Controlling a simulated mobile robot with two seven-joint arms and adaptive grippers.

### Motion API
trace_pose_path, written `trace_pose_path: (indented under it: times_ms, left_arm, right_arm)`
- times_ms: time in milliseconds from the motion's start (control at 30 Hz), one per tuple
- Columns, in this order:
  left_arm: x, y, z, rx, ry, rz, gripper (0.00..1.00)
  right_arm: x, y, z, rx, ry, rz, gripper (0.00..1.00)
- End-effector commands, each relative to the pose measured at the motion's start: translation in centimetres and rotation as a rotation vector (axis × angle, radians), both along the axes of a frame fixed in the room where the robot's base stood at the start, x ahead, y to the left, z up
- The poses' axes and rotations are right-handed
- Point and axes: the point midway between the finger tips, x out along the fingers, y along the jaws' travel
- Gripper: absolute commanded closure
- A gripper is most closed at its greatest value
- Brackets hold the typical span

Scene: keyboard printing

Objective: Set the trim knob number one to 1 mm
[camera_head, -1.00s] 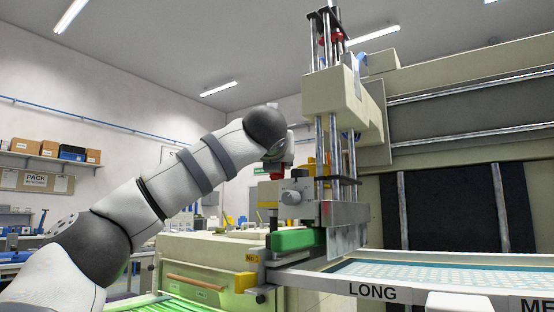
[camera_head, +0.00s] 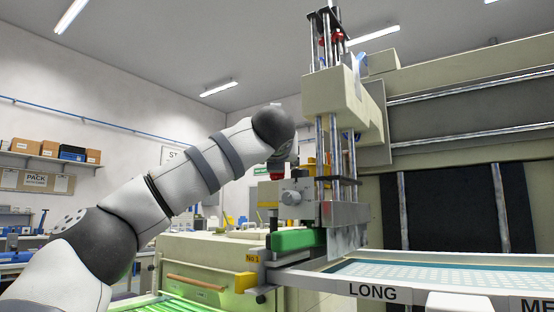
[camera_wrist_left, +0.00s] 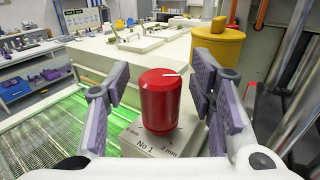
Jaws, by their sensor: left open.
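The red trim knob (camera_wrist_left: 160,100) stands upright on a beige block (camera_wrist_left: 150,148) marked "No 1" in the left wrist view. The block's face carries a "0 mm" mark at the left and a "2 mm" mark at the right. A white pointer (camera_wrist_left: 176,73) on the knob's top reaches toward the right. My left gripper (camera_wrist_left: 158,82) is open, with one purple-padded finger on each side of the knob. Gaps show between the pads and the knob. In the head view my left wrist (camera_head: 272,125) is over the beige block and largely hides the gripper. My right gripper is not in view.
A yellow cylinder (camera_wrist_left: 218,45) stands close behind the right finger. Steel rods (camera_head: 335,160) and a beige machine head (camera_head: 340,92) rise just right of my wrist. A green roller (camera_head: 296,239) lies below. A framed screen (camera_head: 440,272) marked "LONG" extends to the right.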

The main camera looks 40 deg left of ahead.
Motion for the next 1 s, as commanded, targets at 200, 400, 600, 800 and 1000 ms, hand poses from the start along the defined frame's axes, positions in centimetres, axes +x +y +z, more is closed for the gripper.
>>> trace_pose_path:
  times_ms: [200, 400, 600, 800, 1000]
  left_arm:
    - [-2.2, -1.8, 0.1, 0.004, -0.002, -0.004, 0.50]
    - [-6.5, -5.2, 0.1, 0.003, -0.003, -0.003, 0.50]
    - [-9.0, -7.2, 0.0, 0.001, 0.001, -0.001, 0.50]
    - [-9.4, -7.5, 0.0, -0.001, -0.001, 0.000, 0.50]
    - [-9.4, -7.5, 0.0, 0.000, 0.000, 0.000, 0.50]
  right_arm:
    - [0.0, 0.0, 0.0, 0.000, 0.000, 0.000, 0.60]
    - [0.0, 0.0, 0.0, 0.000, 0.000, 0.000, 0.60]
    - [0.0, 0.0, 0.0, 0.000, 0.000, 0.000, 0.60]
    - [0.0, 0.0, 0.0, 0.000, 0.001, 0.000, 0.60]
    - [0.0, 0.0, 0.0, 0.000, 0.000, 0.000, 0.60]
